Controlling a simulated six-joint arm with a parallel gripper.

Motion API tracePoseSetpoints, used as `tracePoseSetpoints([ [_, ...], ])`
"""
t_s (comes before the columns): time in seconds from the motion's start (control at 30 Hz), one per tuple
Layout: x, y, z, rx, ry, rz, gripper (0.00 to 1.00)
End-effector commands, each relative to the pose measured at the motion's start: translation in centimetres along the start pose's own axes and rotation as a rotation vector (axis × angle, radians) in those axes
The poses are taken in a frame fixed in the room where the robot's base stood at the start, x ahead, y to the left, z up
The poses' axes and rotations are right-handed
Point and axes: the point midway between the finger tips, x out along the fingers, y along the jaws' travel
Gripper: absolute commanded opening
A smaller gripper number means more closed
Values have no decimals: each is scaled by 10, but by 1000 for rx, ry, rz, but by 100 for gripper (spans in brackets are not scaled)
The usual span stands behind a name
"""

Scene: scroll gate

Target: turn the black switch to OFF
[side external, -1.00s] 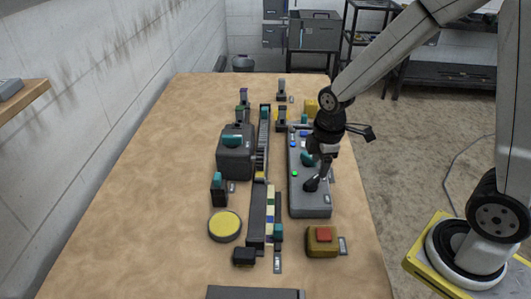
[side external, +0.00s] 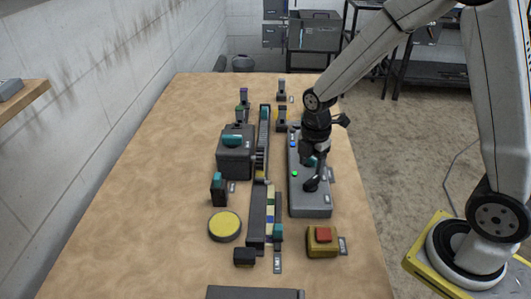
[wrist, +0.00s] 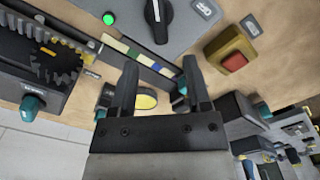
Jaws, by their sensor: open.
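The black switch (side external: 312,183) is a rotary knob on the near half of a grey panel (side external: 310,205). In the wrist view the black switch (wrist: 156,22) is at the top, with a white mark on its raised grip. A small label plate (wrist: 205,8) is beside it, too small to read surely. My gripper (side external: 312,160) is above the panel, just beyond the switch in the side view, and apart from it as far as I can tell. In the wrist view my gripper (wrist: 160,64) is open and empty, its fingers pointing toward the switch side.
A green light (side external: 295,174) is lit on the panel. A yellow box with a red button (side external: 323,235) stands near the panel's front. A track with coloured blocks (side external: 270,205) runs along its left. A round yellow button (side external: 225,225) and a grey geared box (side external: 235,160) are farther left.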

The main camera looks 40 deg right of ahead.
Motion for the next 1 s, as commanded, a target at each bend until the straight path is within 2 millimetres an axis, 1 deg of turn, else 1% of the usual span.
tracePoseSetpoints([
  [0.4, 42, -1, 0, 1, 0, -3, 62],
  [0.6, 60, -1, 0, 1, 0, -3, 62],
  [0.8, 69, -1, 0, 1, 0, -1, 62],
  [1.0, 71, 0, 0, 1, 0, 0, 62],
])
